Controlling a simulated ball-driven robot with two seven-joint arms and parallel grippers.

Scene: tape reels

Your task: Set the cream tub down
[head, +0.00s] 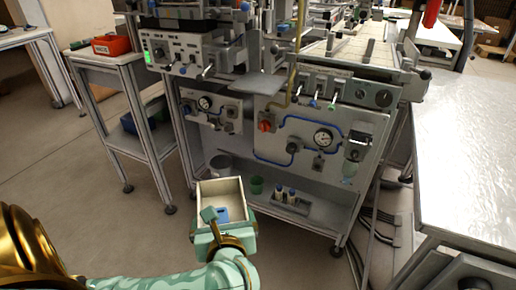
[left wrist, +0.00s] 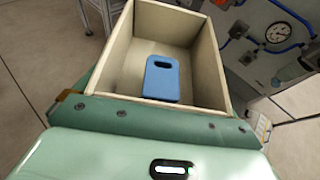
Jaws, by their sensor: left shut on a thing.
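The cream tub (head: 221,190) is an open box with cream walls, held in the air in front of the machine's lower shelf. A blue piece with a dark slot (left wrist: 162,78) lies on its floor, and shows as a small blue patch in the head view (head: 223,214). My left gripper (head: 220,236) is shut on the near side of the tub. The green gripper body also shows in the left wrist view (left wrist: 155,121), across the tub's near wall. The exact finger contact is hidden. My right gripper is in neither view.
A machine with gauges (head: 323,138) and knobs stands ahead. A metal-topped table (head: 470,150) is at right. A side table with a red box (head: 112,44) is at left. Floor at left is open.

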